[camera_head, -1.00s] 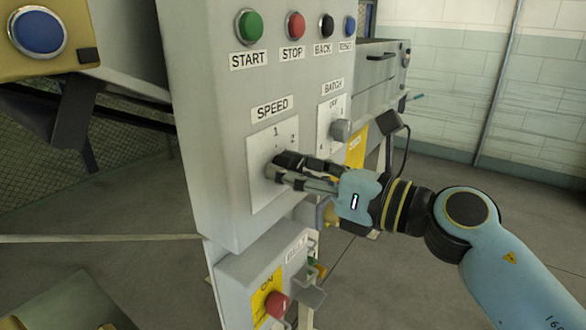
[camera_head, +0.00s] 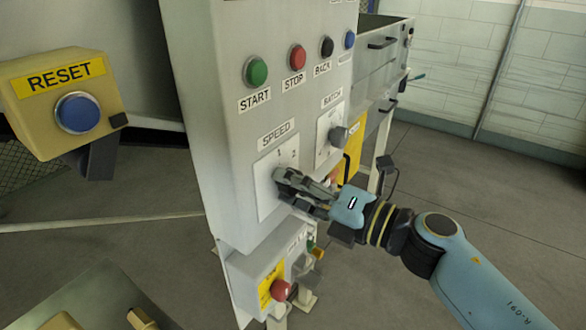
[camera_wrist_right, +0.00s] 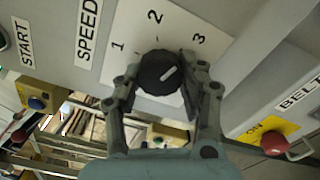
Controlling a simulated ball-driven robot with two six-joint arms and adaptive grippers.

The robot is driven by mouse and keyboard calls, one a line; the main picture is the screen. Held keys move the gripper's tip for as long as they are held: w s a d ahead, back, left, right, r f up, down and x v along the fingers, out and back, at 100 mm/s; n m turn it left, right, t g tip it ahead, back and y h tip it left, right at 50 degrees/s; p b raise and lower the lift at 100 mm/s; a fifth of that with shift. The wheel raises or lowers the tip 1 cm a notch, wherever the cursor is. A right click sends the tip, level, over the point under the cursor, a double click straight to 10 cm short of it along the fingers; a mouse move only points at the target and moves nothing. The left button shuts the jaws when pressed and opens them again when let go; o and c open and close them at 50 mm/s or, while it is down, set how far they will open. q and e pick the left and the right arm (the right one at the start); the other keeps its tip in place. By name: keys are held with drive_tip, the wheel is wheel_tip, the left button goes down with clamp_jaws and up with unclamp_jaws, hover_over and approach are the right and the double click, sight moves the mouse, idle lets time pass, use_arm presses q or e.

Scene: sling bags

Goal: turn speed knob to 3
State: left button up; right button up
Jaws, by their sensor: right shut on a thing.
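The speed knob (camera_wrist_right: 158,73) is dark and round, on a white plate (camera_wrist_right: 125,22) marked 1, 2 and 3. Its white pointer line slants to the upper right in the wrist view, on the side of the 3. My right gripper (camera_wrist_right: 158,85) is shut on the knob, one finger on each side. In the head view my right gripper (camera_head: 279,182) reaches the plate (camera_head: 264,208) under the SPEED label (camera_head: 276,133) and mostly hides the knob. My left gripper is not in view.
The BATCH knob (camera_head: 338,136) sits just right of the speed plate. Green START (camera_head: 256,71) and red STOP (camera_head: 297,57) buttons are above. A red button (camera_head: 280,290) is on the box below. A yellow RESET box (camera_head: 60,105) stands at left.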

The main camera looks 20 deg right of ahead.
drive_tip(key=shift+r+m+p, duration=0.1)
drive_tip(key=shift+m+p, duration=0.95)
drive_tip(key=shift+m, duration=0.15)
drive_tip(key=o, duration=1.2)
drive_tip(key=v, duration=1.2)
